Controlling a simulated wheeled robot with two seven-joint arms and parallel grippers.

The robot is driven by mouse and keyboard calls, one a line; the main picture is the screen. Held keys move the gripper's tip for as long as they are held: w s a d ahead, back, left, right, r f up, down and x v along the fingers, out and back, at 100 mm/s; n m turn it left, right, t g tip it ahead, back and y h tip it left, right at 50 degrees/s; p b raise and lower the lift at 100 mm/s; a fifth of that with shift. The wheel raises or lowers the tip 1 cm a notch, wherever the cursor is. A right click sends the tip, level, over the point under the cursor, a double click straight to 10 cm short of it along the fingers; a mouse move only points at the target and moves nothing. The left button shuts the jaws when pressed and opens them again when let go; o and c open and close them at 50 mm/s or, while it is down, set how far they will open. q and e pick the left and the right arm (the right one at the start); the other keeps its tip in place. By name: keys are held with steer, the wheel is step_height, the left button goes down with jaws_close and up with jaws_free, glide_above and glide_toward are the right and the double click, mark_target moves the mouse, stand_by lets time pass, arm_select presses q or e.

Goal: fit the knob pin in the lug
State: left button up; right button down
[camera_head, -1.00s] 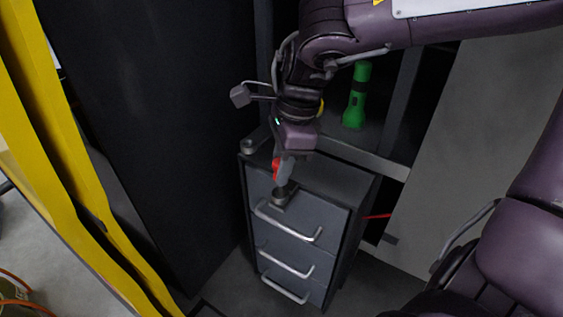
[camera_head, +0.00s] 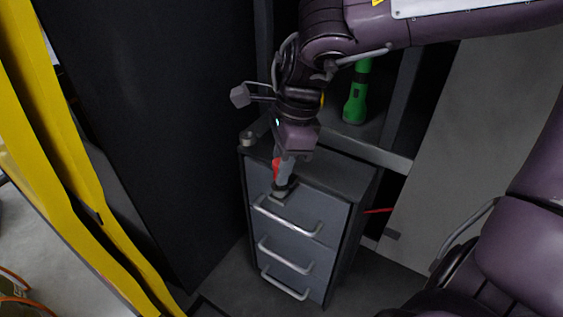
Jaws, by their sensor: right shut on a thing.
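My right gripper (camera_head: 284,188) points down at the front edge of the grey drawer cabinet (camera_head: 337,232). It is shut on a small red part (camera_head: 276,168), which I take to be the knob pin; only a bit of it shows beside the fingers. The fingertips are at a dark piece on the upper drawer front, just above the top handle. I cannot tell whether that piece is the lug, or whether the pin touches it. The pin's tip is hidden. My left gripper is out of view.
The cabinet has three drawers with silver handles (camera_head: 287,214). A green flashlight (camera_head: 355,98) stands on a shelf behind. A small grey round object (camera_head: 247,139) is at the cabinet's back left corner. A dark panel (camera_head: 160,130) and yellow posts (camera_head: 60,140) stand at left.

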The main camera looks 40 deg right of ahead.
steer(key=shift+b+x, duration=0.8)
steer(key=shift+x, duration=0.25)
steer(key=shift+d, duration=0.2)
steer(key=c, duration=1.1)
jaws_free()
steer(key=shift+r, duration=0.1)
steer(key=b+v, duration=0.1)
steer(key=v, duration=0.6)
steer(key=shift+s+r, duration=0.15)
steer(key=shift+r, duration=0.15)
